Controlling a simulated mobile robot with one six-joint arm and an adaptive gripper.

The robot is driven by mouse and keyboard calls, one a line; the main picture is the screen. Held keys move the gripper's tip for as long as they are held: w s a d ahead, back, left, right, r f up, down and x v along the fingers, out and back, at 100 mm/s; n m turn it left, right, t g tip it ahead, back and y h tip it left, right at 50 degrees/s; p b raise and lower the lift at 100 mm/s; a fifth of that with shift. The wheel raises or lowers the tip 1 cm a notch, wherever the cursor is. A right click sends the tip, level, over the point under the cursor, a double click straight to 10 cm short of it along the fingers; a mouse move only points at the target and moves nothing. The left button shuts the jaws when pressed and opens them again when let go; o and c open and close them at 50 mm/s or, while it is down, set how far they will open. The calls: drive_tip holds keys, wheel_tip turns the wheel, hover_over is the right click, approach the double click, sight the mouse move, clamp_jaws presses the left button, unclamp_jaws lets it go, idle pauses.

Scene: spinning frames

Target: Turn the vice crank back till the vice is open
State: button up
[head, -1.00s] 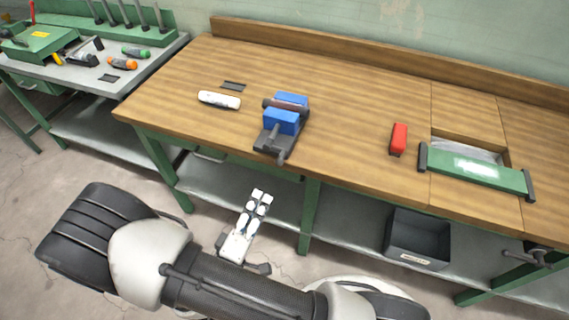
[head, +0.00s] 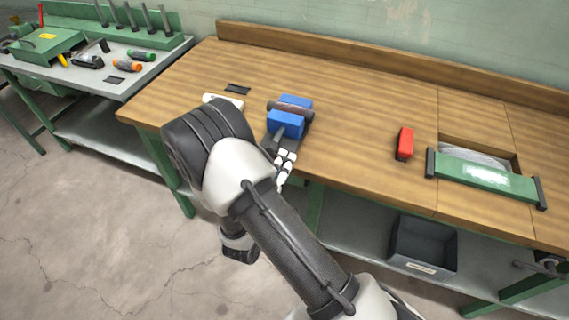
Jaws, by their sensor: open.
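A small blue vice (head: 287,123) with a dark base and a brown cylindrical piece across its top stands near the front edge of the wooden workbench. A dark round bar lies between or over its two blue jaws. Its crank is at the front, largely hidden by my gripper and arm. My gripper (head: 284,170) is open, with white finger pads, right at the front of the vice near the crank end. I cannot tell whether it touches the crank.
A white object (head: 224,101) lies left of the vice, partly behind my arm, with a dark flat piece (head: 238,89) beyond it. The bench (head: 360,110) between is clear.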

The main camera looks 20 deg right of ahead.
drive_tip(key=shift+w+d, duration=0.45)
drive_tip(key=shift+w, duration=0.15)
drive_tip(key=shift+c, duration=0.3)
clamp_jaws()
